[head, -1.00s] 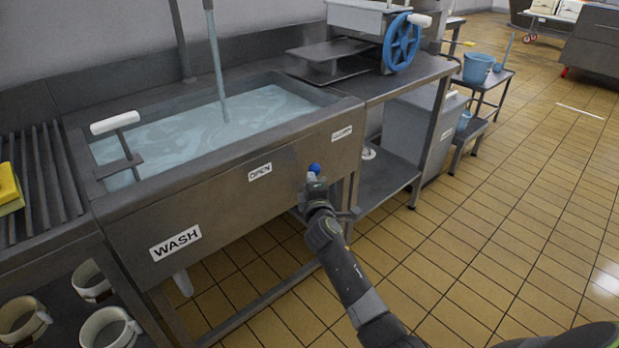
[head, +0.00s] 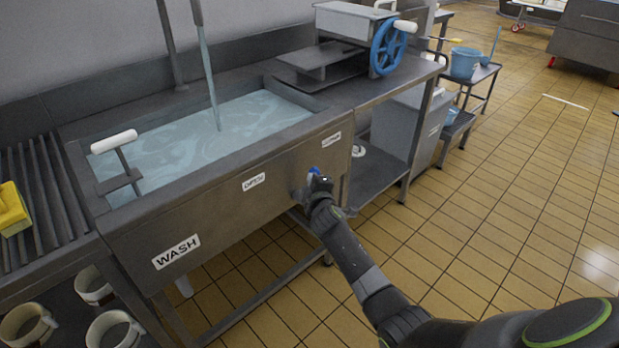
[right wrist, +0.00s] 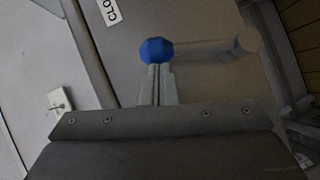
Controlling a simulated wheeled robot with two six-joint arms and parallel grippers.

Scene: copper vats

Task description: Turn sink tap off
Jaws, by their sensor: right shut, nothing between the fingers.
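The sink (head: 225,190) is a steel basin full of water, and a stream of water (head: 208,80) runs into it from above. On its front are an OPEN label (head: 254,181) and a CLOSED label (head: 332,139). The tap's blue knob (head: 314,171) sits between them, below their line. In the right wrist view the blue knob (right wrist: 156,50) is on the end of a grey lever (right wrist: 205,48). My right gripper (head: 319,183) is shut and empty, its fingertips right at the knob; I cannot tell whether they touch. My left gripper is not in view.
A machine with a blue wheel (head: 388,47) stands on the counter right of the sink. A white-handled lever (head: 113,142) rises at the sink's left end. Mugs (head: 115,329) sit on a shelf below left.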

